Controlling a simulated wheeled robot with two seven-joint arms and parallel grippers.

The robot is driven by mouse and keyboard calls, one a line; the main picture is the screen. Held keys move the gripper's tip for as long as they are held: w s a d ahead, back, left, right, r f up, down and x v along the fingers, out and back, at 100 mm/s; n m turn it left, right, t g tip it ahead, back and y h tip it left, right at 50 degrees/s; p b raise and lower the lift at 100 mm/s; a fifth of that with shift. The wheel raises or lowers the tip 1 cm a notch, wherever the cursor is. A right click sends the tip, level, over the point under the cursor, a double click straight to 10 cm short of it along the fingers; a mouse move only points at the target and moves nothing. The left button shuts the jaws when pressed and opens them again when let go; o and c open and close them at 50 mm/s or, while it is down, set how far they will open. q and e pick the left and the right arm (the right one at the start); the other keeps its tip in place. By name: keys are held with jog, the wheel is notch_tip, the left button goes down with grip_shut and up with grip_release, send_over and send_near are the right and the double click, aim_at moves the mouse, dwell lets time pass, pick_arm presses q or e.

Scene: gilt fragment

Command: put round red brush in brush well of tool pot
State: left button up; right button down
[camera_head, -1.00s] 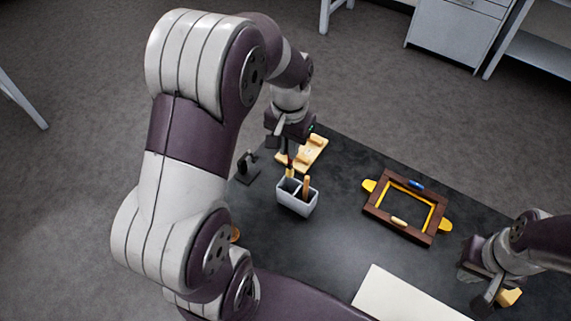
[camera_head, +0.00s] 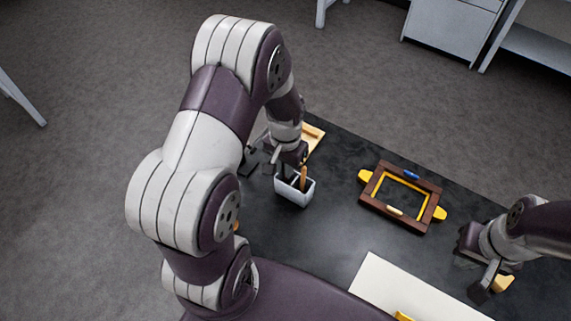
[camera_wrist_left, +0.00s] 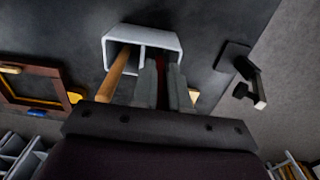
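The tool pot (camera_head: 295,197) is a light grey box with a divider; a wooden-handled tool (camera_head: 303,178) stands in one compartment. In the left wrist view the pot (camera_wrist_left: 125,33) shows that tool (camera_wrist_left: 122,72) in its left compartment. My left gripper (camera_head: 287,164) is low over the pot, shut on the round red brush (camera_wrist_left: 161,72), a dark red strip between its fingers. The brush lies over the right compartment; its lower end is hidden, so its depth inside is unclear. My right gripper (camera_head: 487,288) is at the right, its fingers unclear.
A dark stand (camera_head: 249,161) is close left of the pot, and a wooden rack (camera_head: 313,140) is behind it. A brown frame with yellow corners (camera_head: 402,225) lies to the right. A pale board (camera_head: 400,288) lies in front. The table between is clear.

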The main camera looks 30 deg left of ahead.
pick_arm(q)
jog(key=o, duration=0.4)
jog(key=shift+w+f, duration=0.1)
jog(key=shift+w, duration=0.1)
jog(key=shift+c, duration=0.2)
jog(key=shift+s, duration=0.1)
jog(key=shift+r, duration=0.45)
notch_tip(320, 180, up, 11)
jog(key=shift+f+b, duration=0.1)
jog(key=shift+b, duration=0.55)
jog(key=shift+s+d+r, duration=0.15)
jog(key=shift+r, duration=0.15)
jog(key=s+d+f+t, duration=0.1)
jog(key=s+d+f, duration=0.1)
jog(key=s+d, duration=0.3)
jog(key=s, duration=0.3)
jog(key=shift+s+f+n, duration=0.15)
jog(key=shift+f+n, duration=0.15)
